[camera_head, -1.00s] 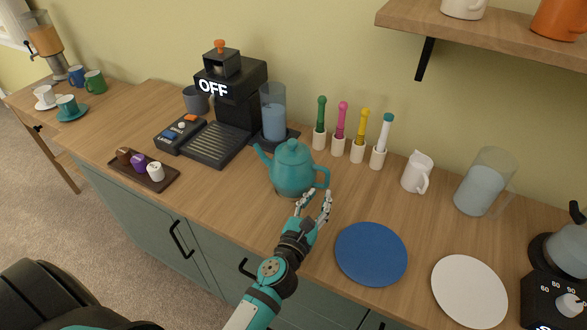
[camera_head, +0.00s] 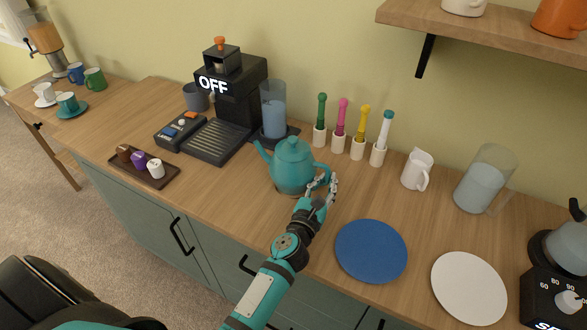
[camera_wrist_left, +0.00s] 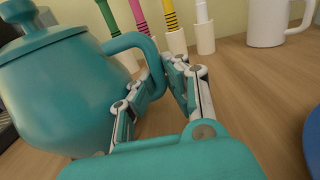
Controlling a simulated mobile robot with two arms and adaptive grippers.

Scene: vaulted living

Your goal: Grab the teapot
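The teal teapot (camera_head: 291,166) stands upright on the wooden counter, with its spout to the left and its handle to the right. My left gripper (camera_head: 327,180) is at the handle side of the teapot. In the left wrist view, the teapot body (camera_wrist_left: 62,95) fills the left, and the handle (camera_wrist_left: 150,58) curves down between the two fingers of my left gripper (camera_wrist_left: 160,82). The fingers are apart, with a gap between the handle and the right finger. The lower end of the handle is partly hidden by the left finger. My right gripper is not in view.
A blue plate (camera_head: 371,251) and a white plate (camera_head: 469,289) lie to the right. A coffee machine (camera_head: 236,100) stands behind left. Several colored-handled tools in white holders (camera_head: 357,148) stand behind the teapot, with a white pitcher (camera_head: 416,170) to the right. A capsule tray (camera_head: 144,168) lies left.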

